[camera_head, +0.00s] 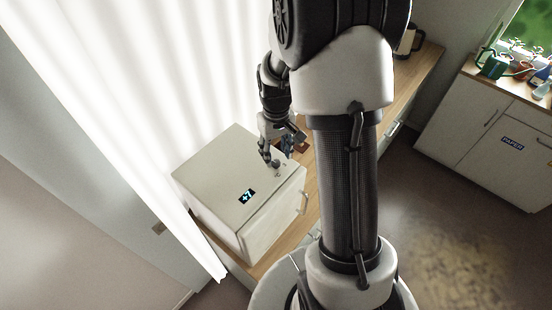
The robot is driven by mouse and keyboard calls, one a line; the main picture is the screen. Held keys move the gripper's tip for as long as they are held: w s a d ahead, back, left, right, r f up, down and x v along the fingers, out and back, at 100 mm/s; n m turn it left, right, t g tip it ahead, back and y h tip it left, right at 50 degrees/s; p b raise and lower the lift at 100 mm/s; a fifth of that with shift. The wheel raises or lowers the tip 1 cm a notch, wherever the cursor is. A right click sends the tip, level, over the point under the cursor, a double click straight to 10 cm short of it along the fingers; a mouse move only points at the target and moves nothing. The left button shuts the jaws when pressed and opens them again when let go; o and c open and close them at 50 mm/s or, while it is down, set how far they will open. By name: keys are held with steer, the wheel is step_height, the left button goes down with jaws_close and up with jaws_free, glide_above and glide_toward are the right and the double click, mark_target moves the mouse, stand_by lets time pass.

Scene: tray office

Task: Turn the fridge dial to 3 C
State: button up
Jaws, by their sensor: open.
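A small cream-white fridge (215,187) stands on the wooden counter left of my arm. A dark display on its top (246,196) reads +7 in light blue digits. The dial (276,164) is a small grey knob on the fridge top, near its right back corner. My gripper (272,160) points down right at the dial, with its fingers open. The fingers partly hide the dial, and I cannot tell whether they touch it. A handle (303,204) is on the fridge's front door, which looks closed.
A white curtain (150,90) hangs close behind and left of the fridge. The wooden counter (420,68) runs to the back right, with a kettle (407,42) on it. A cabinet labelled PAPER (490,130) stands at right, with a green watering can (493,65) on top. Floor is clear at lower right.

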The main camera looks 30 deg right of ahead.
mark_target(276, 163)
steer(key=shift+f, duration=2.3)
jaws_close()
steer(key=shift+m, duration=0.3)
steer(key=m+b, duration=0.2)
steer(key=m, duration=0.2)
steer(key=shift+m+b, duration=0.3)
steer(key=m+b, duration=0.2)
steer(key=m, duration=0.4)
steer(key=m+b, duration=0.2)
steer(key=m, duration=0.4)
steer(key=shift+m, duration=0.4)
steer(key=m+b, duration=0.1)
steer(key=m, duration=0.4)
steer(key=shift+m, duration=0.4)
